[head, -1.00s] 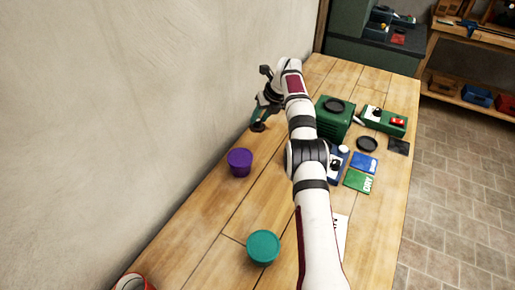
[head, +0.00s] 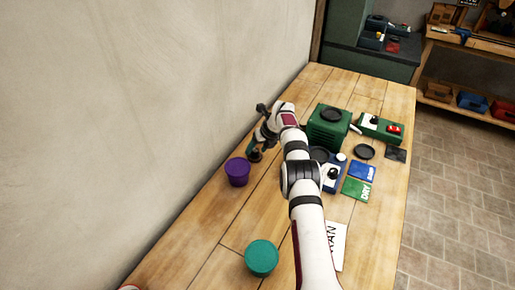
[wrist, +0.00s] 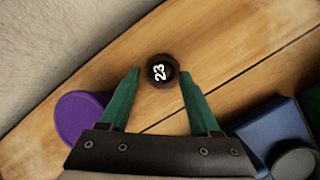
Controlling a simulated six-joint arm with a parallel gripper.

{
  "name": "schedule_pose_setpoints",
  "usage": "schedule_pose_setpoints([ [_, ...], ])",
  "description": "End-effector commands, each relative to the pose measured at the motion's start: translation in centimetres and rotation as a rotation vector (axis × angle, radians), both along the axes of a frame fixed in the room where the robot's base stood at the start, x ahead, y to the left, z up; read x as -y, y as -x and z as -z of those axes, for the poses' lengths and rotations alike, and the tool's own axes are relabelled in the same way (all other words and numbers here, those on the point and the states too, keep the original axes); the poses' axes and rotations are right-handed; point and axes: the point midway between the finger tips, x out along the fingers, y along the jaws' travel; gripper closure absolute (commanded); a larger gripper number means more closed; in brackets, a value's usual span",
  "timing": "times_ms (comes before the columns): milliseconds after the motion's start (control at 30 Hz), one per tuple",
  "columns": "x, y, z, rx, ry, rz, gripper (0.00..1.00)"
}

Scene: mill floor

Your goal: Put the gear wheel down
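A small dark round piece marked 23 (wrist: 162,70) shows between my fingertips in the wrist view. It seems to be the gear wheel, though I cannot make out teeth. It also shows in the head view (head: 255,156), low by the fingertips over the wooden bench. My gripper (wrist: 160,75) has two green fingers spread to either side of it. A narrow strip of wood shows between the left finger and the piece; the right finger is very close to it. In the head view my gripper (head: 257,148) is low near the wall. Whether the piece rests on the wood I cannot tell.
A purple cup (head: 237,172) stands just left of my gripper, and a teal cup (head: 261,257) nearer. The wall bounds the left.

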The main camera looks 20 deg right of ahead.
Motion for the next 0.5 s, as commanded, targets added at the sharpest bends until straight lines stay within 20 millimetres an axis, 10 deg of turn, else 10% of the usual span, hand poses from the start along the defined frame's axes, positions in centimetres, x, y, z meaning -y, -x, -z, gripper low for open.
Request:
schedule_pose_setpoints([
  [333,0.1,0.1,-0.7,0.000,0.000,0.000,0.35],
  [500,0.9,1.6,-4.2,0.002,0.000,0.002,0.35],
])
